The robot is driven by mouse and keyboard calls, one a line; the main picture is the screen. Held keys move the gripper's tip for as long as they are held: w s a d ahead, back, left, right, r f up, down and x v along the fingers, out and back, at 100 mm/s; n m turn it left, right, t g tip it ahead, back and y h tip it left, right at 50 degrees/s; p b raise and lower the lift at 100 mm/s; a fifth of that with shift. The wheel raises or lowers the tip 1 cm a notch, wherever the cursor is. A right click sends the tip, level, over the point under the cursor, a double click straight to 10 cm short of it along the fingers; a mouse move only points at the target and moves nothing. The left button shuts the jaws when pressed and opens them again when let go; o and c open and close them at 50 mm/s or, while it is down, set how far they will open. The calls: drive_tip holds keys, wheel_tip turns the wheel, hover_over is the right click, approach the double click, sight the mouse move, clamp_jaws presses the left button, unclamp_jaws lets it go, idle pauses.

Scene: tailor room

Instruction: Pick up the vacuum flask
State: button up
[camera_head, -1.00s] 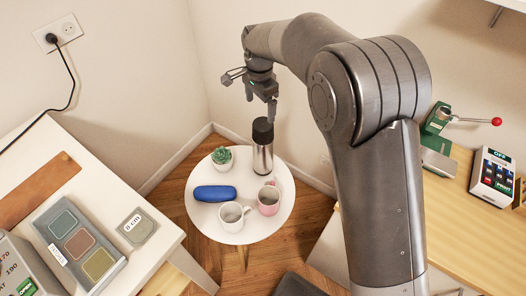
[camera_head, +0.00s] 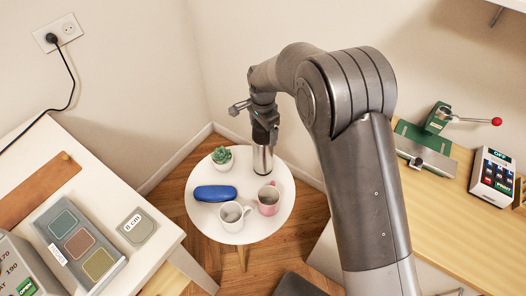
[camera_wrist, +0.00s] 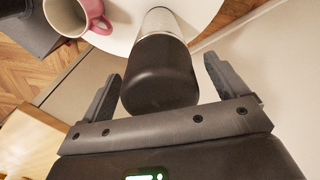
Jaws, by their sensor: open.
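The vacuum flask (camera_head: 263,158) stands upright on the small round white table (camera_head: 240,232). It has a steel body and a black lid. My gripper (camera_head: 264,128) is at the flask's top in the head view and partly hides the lid. In the wrist view the flask's black lid (camera_wrist: 160,78) lies between the two spread fingers of my gripper (camera_wrist: 163,85), with a gap on each side. The gripper is open and holds nothing.
A white mug (camera_head: 232,215), a pink mug (camera_head: 268,198), a blue case (camera_head: 214,193) and a potted succulent (camera_head: 222,158) share the round table near the flask. A white desk (camera_head: 110,190) is at left and a wooden worktop (camera_head: 450,215) at right.

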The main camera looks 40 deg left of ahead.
drive_tip(key=shift+c, duration=0.2)
drive_tip(key=c, duration=1.6)
drive_tip(key=shift+r, duration=0.15)
drive_tip(key=shift+c, duration=0.2)
